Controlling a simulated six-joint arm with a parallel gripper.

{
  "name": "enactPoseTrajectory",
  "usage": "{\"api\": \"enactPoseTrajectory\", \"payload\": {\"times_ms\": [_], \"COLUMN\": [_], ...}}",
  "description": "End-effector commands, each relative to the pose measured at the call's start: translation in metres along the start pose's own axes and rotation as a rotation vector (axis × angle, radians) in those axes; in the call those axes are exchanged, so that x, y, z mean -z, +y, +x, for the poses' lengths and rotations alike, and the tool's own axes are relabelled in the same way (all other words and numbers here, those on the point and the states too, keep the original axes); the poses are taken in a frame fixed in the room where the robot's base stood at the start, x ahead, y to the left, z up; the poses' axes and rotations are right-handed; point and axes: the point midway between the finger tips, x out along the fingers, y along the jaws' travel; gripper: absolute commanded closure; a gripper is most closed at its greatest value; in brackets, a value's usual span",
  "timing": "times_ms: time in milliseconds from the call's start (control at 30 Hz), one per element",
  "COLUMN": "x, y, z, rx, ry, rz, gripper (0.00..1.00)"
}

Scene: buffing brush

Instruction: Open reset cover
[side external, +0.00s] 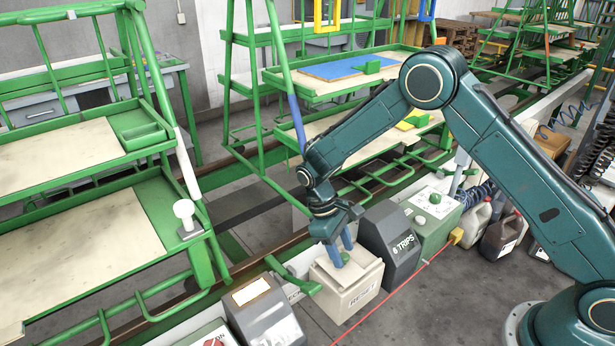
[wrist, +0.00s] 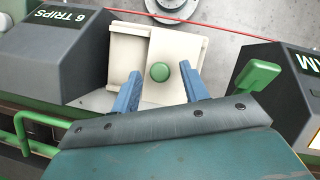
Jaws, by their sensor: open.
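The beige reset box (side external: 345,296) stands in the row of units in the side view, with "RESET" on its front. It also shows in the wrist view (wrist: 125,48). A pale plate (wrist: 178,50) lies on its top, covering the middle and right part in the wrist view. A round green knob (wrist: 160,71) sits on this plate. My gripper (side external: 341,256) points down over the box top. Its blue fingers (wrist: 161,80) are open, one on each side of the knob in the wrist view, with nothing held. I cannot tell whether they touch the plate.
A dark grey "6 TRIPS" unit (side external: 390,243) stands close beside the box. On the other side are a green lever (side external: 292,275) and another grey unit (side external: 264,308). A green box with a button (side external: 432,212) and canisters (side external: 500,236) stand farther right. Green racks fill the left.

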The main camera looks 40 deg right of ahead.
Motion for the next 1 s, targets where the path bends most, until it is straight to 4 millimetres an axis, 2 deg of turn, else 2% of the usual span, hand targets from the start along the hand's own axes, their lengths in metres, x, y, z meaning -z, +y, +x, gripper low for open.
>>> {"api": "enactPoseTrajectory", "payload": {"times_ms": [33,200,267,467,800,1000], "x": [0.000,0.000,0.000,-0.001,-0.015,-0.015], "y": [0.000,0.000,0.000,0.002,0.038,0.040], "z": [0.000,0.000,0.000,0.000,0.005,0.005], "rx": [0.000,0.000,0.000,0.000,0.000,-0.001], "ry": [0.000,0.000,0.000,0.000,-0.001,0.000], "rz": [0.000,0.000,0.000,0.001,0.002,0.000], "gripper": [0.57,0.91,1.00,1.00,1.00,1.00]}}
